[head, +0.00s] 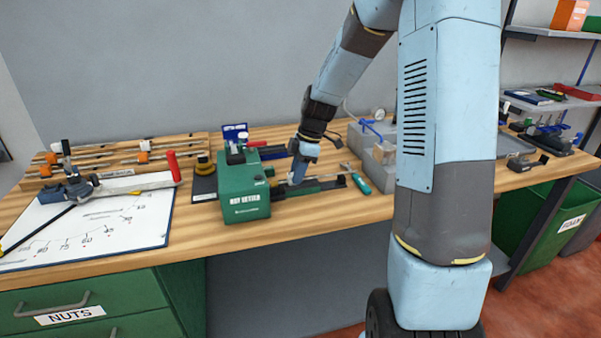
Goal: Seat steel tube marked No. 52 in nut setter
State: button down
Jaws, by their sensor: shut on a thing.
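The nut setter (240,190) is a green box with a white label, standing on the wooden bench left of my gripper. A dark rail (318,186) runs out from its right side. My gripper (296,180) points down over this rail, close to the box. Its jaws are shut on a thin, pale steel tube (327,179) that lies roughly level along the rail. The tube's left end is hidden by my gripper and the box, so I cannot tell whether it is inside the nut setter. Its No. 52 mark is too small to read.
A teal-handled tool (361,184) lies right of the rail. Grey blocks (378,150) stand behind it. A white chart board (95,225) with a blue clamp tool (70,188) lies at the left, before a wooden rack (120,158). The bench front right of the setter is clear.

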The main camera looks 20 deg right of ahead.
jog(key=shift+a, duration=0.25)
jog(key=c, duration=0.6)
grip_release()
jog(key=shift+r, duration=0.1)
jog(key=shift+r, duration=3.45)
